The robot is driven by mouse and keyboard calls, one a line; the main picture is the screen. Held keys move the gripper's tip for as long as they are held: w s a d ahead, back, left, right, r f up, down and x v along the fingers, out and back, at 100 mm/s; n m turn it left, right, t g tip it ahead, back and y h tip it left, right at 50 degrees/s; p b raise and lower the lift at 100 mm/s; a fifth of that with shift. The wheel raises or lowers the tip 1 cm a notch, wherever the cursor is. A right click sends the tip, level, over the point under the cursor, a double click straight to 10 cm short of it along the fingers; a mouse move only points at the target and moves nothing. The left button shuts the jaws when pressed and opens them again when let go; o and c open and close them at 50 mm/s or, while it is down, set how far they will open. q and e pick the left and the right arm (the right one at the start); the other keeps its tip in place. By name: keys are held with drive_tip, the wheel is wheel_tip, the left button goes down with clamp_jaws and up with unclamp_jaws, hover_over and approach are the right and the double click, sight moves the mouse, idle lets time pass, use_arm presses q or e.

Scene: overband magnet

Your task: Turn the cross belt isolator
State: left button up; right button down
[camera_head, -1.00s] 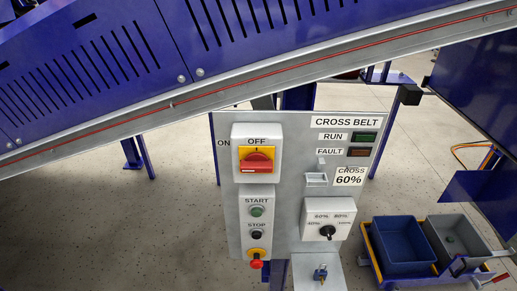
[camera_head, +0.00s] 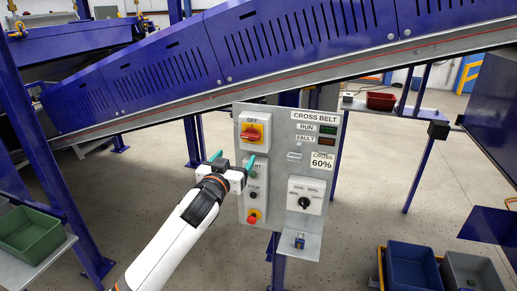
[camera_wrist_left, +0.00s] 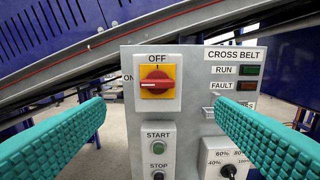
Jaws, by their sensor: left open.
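The cross belt isolator is a red rotary handle (camera_head: 251,133) on a yellow plate at the top left of the grey control panel (camera_head: 283,205). In the left wrist view the isolator handle (camera_wrist_left: 157,84) lies roughly horizontal, with OFF above it and ON to its left. My left gripper (camera_head: 234,158) is open, with teal fingers, below and left of the isolator in the head view. In the left wrist view its two fingers (camera_wrist_left: 158,125) are spread wide, with nothing between them and the isolator beyond. My right gripper is out of view.
Below the isolator are the START button (camera_wrist_left: 158,147), the STOP button (camera_wrist_left: 158,175) and a red emergency button (camera_head: 252,218). A speed selector (camera_head: 304,202) sits to the right. The conveyor's lower edge (camera_head: 200,102) slopes behind the panel.

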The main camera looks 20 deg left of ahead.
use_arm(q)
drive_tip(key=p, duration=0.1)
approach(249, 136)
drive_tip(key=w+p, duration=0.1)
drive_tip(key=w, duration=0.3)
drive_tip(key=w+p, duration=0.1)
drive_tip(key=w, duration=0.3)
drive_tip(key=shift+w+d, duration=0.2)
drive_tip(key=shift+w, duration=0.1)
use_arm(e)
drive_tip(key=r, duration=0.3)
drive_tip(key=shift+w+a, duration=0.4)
use_arm(q)
drive_tip(key=c, duration=1)
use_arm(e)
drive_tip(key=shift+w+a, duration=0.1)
